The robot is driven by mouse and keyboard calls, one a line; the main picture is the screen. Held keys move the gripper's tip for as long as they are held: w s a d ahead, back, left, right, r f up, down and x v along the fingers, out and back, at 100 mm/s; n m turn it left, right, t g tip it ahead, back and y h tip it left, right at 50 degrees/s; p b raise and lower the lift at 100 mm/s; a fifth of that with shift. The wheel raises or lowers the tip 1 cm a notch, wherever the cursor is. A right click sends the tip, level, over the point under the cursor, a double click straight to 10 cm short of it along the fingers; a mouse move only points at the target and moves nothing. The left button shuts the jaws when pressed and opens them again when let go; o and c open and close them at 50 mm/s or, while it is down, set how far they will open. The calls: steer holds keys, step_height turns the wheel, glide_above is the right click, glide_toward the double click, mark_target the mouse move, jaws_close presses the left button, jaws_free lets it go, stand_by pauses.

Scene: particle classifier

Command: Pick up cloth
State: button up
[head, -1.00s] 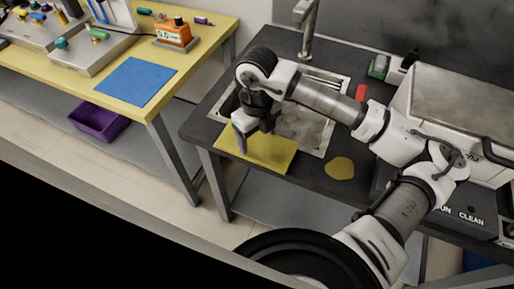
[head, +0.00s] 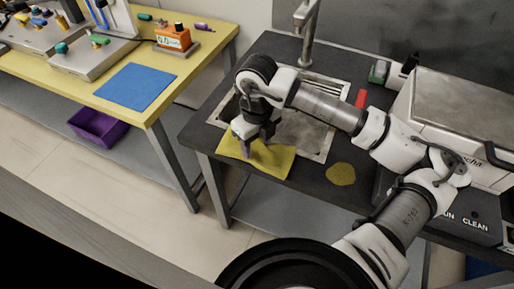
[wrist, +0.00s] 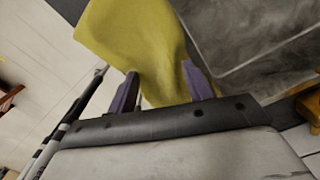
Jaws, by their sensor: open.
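A yellow cloth (head: 276,164) lies on the dark counter along the front edge of the sink, with its left part rumpled around the fingers. My gripper (head: 257,147) points down over the cloth's left part, with its purple fingers touching or very close to it. In the wrist view the cloth (wrist: 135,40) runs between the two open fingers of my gripper (wrist: 161,85). The jaws are apart, not closed on the cloth. Part of the cloth is hidden behind the fingers.
A sink (head: 300,135) with a tall tap (head: 307,35) lies behind the cloth. A yellow round patch (head: 341,174) lies to the right. A machine labelled CLEAN (head: 465,215) stands right. A yellow table with a blue mat (head: 135,86) stands left, across a gap.

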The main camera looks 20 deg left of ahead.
jaws_close()
stand_by(0.5)
step_height(320, 180, up, 12)
steer(key=p, duration=0.5)
steer(key=shift+s+a, duration=0.1)
